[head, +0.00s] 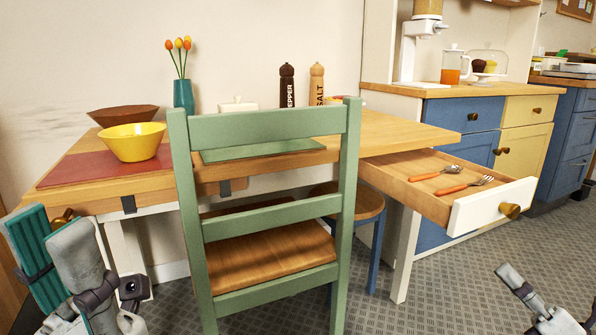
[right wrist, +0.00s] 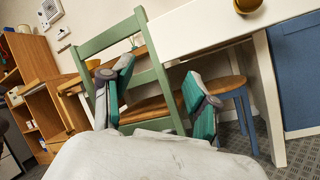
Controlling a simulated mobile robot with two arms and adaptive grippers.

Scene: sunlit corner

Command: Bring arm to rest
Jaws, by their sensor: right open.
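My left gripper (head: 58,240) is at the lower left of the head view, in front of the table's left end. Its teal inner pad shows apart from the other grey finger, with nothing seen between them. My right gripper (head: 520,285) is partly in view at the lower right, low over the floor in front of the open drawer (head: 480,213). In the right wrist view, my right gripper (right wrist: 160,88) has its two teal-padded fingers wide apart and empty, with the green chair behind them.
A green chair (head: 265,211) stands at the wooden table (head: 400,130), with a blue-legged stool (head: 365,205) behind it. A yellow bowl (head: 133,142), a teal vase (head: 183,95) and pepper (head: 287,88) and salt (head: 316,85) mills stand on the table. Floor is clear at lower right.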

